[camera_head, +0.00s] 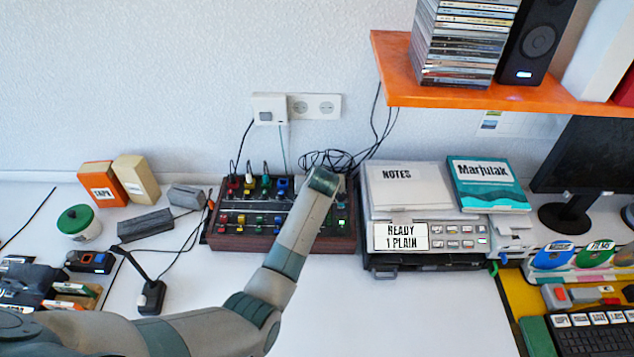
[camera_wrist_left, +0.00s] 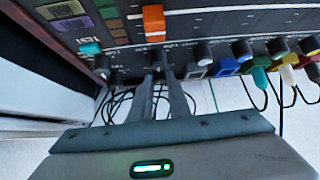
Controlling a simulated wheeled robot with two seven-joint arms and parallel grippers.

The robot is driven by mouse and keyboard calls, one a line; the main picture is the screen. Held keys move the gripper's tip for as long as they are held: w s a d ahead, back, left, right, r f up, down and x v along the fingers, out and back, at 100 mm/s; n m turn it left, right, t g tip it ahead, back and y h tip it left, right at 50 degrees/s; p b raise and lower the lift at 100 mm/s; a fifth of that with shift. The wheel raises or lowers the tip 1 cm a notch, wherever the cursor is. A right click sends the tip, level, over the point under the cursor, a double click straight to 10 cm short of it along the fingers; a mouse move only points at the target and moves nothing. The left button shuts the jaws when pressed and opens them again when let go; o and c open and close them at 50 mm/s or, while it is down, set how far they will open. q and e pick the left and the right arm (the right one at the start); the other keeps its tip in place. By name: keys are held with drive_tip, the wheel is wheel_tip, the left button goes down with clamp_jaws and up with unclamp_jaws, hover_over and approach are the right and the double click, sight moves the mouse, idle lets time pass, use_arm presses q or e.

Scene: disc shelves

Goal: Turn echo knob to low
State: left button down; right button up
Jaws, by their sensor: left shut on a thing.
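The dark mixer with wooden sides (camera_head: 229,242) stands on the white table against the wall. Its panel fills the top of the left wrist view (camera_wrist_left: 205,22), with a row of small knobs, an orange slider cap (camera_wrist_left: 154,22) and a teal knob (camera_wrist_left: 90,48). My left gripper (camera_wrist_left: 160,76) is at the panel's edge below the orange cap, its two fingers close together on a small dark knob between them. The fingers hide most of that knob, and its label and setting are not readable. In the head view my left arm covers the mixer's right part and hides the fingertips.
Coloured plugs (camera_wrist_left: 262,74) with cables sit beside the fingers. A printer-like device (camera_head: 418,200) with papers stands right of the mixer. A small black microphone (camera_head: 150,292) and grey boxes (camera_head: 146,224) are on the left. An orange shelf (camera_head: 480,92) overhangs at the right.

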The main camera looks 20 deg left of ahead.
use_arm(q)
drive_tip(key=shift+w+d+f+n+g+y+b, duration=0.1)
drive_tip(key=shift+d+n+g+y+b, duration=0.05)
drive_tip(key=shift+n+y+b, duration=0.35)
drive_tip(key=shift+w+d+n+g+y+b, duration=0.15)
drive_tip(key=shift+n+y+b, duration=0.2)
drive_tip(key=shift+n, duration=0.25)
drive_tip(key=shift+s+a+n+g+y+b, duration=0.1)
drive_tip(key=shift+n+g+y+b, duration=0.35)
drive_tip(key=shift+n+b, duration=0.25)
drive_tip(key=shift+r, duration=0.2)
drive_tip(key=c, duration=1.9)
unclamp_jaws()
drive_tip(key=shift+c, duration=0.2)
